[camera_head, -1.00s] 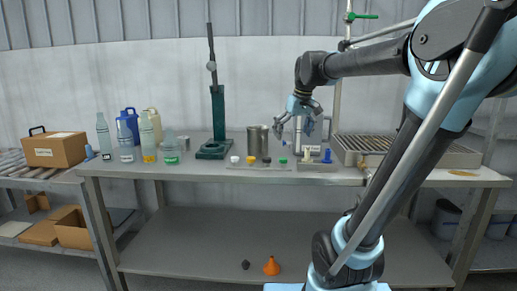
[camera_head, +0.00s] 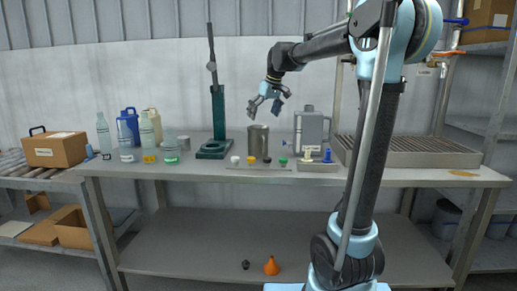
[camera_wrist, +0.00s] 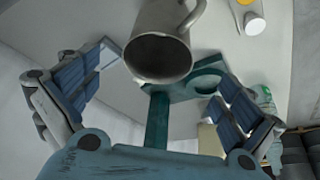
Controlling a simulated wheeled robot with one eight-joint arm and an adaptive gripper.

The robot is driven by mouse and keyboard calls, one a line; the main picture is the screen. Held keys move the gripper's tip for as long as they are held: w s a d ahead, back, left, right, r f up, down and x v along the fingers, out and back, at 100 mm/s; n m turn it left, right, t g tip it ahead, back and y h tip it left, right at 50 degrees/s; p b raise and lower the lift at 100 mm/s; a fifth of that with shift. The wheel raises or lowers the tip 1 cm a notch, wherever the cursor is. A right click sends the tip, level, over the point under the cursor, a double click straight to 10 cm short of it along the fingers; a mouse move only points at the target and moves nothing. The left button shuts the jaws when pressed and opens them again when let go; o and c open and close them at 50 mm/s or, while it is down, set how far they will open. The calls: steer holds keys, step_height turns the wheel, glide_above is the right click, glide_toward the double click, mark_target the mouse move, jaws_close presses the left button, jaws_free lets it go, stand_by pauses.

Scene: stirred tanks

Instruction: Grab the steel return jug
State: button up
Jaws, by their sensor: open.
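The steel return jug (camera_head: 258,143) is a plain grey metal cylinder standing upright on the bench, right of the green press stand. My gripper (camera_head: 266,106) is above it with its fingers spread, empty and apart from it. In the wrist view the jug (camera_wrist: 158,55) shows its dark open mouth at top centre, with its handle (camera_wrist: 192,14) toward the upper right. The blue-padded fingers of my gripper (camera_wrist: 160,75) stand wide on either side of the jug in that picture. The jug's base is out of the wrist view.
The green press stand (camera_head: 214,120) is left of the jug. A row of small coloured caps (camera_head: 251,159) lies in front. A grey canister (camera_head: 312,129) stands right, beside a ribbed tray (camera_head: 405,157). Several bottles (camera_head: 145,132) stand left. The bench's front edge (camera_head: 220,178) is mostly clear.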

mark_target(258, 136)
steer(key=x, duration=1.1)
steer(key=shift+w+f, duration=0.1)
steer(key=shift+f, duration=0.2)
steer(key=shift+c, duration=0.2)
steer(key=c, duration=1.2)
